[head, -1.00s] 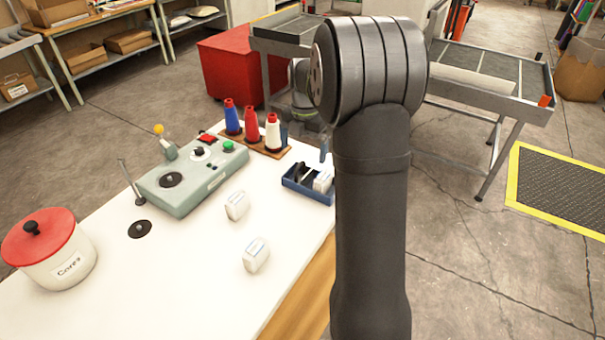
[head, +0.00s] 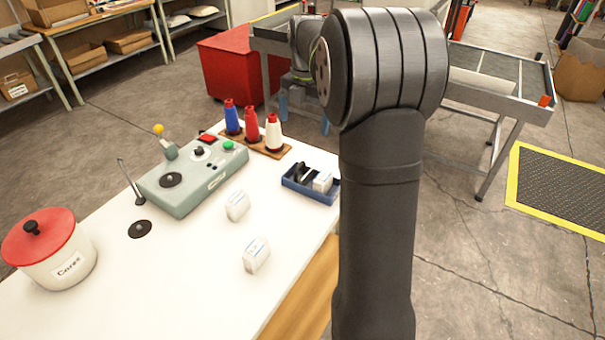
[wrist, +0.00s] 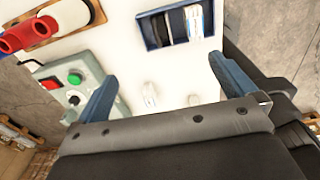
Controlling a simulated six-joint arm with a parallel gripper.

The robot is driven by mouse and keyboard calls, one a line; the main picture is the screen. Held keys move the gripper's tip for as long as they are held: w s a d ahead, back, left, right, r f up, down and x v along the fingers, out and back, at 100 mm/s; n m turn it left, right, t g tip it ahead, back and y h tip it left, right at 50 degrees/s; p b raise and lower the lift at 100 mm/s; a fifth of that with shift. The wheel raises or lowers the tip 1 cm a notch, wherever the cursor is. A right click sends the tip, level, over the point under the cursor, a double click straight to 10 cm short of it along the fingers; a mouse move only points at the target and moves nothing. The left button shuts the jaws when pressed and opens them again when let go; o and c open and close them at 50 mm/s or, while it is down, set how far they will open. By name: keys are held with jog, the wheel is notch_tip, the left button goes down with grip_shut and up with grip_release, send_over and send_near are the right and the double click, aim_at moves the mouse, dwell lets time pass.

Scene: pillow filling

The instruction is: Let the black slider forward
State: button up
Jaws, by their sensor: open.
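The grey-green control box (head: 192,178) stands on the white table and carries a red button, a green button, knobs and a black disc. A small dark part (head: 212,169) sits on its front edge; I cannot tell whether it is the black slider. In the wrist view, the control box (wrist: 98,68) is at the left, partly hidden by a finger. My gripper (head: 304,117) is open and empty, beyond the blue tray and apart from the box. Its two blue fingers stand wide apart in the wrist view (wrist: 161,70).
A blue tray (head: 302,189) holds dark and white pieces. Two white blocks (head: 237,206) (head: 256,254) stand on the table (head: 190,275). Thread cones (head: 251,124) stand behind the box. A red-lidded pot (head: 58,262) stands at left. The table's front middle is clear.

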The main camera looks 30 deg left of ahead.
aim_at(301, 164)
jog(key=shift+r, duration=0.5)
jog(key=shift+d+r, duration=0.2)
jog(key=shift+d, duration=0.1)
jog(key=c, duration=0.6)
jog(key=shift+s+d+r+y, duration=0.2)
jog(key=shift+d+r+y, duration=0.3)
jog(key=shift+d+r, duration=0.15)
jog(key=shift+s+d+r+y, duration=0.2)
jog(key=shift+d+r+y, duration=0.3)
jog(key=shift+d+r, duration=0.1)
jog(key=c, duration=0.9)
jog(key=a+f, duration=0.1)
jog(key=f, duration=0.4)
jog(key=a+f, duration=0.1)
jog(key=f, duration=0.5)
jog(key=a+f, duration=0.1)
jog(key=f, duration=0.5)
jog(key=shift+a, duration=0.2)
grip_shut()
